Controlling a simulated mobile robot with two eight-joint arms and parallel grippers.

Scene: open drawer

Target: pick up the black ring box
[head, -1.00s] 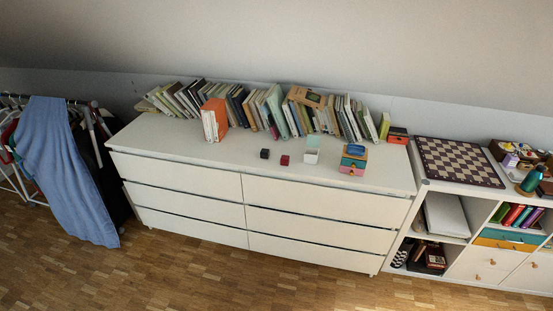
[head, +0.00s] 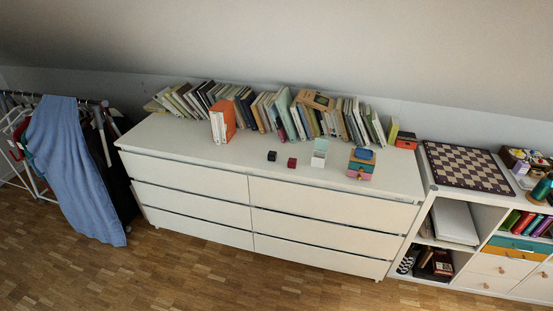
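The black ring box (head: 272,156) is a small dark cube on top of the white dresser (head: 196,154), near the middle of its top. It looks closed. A small dark red box (head: 292,162) stands just to its right, with a gap between them. Neither of my grippers shows in the head view, so nothing is seen touching the black box.
A pale green and white open box (head: 319,153) and a colourful little drawer box (head: 361,164) stand further right. A row of books (head: 285,112) lines the back. A clothes rack with blue cloth (head: 70,165) stands left.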

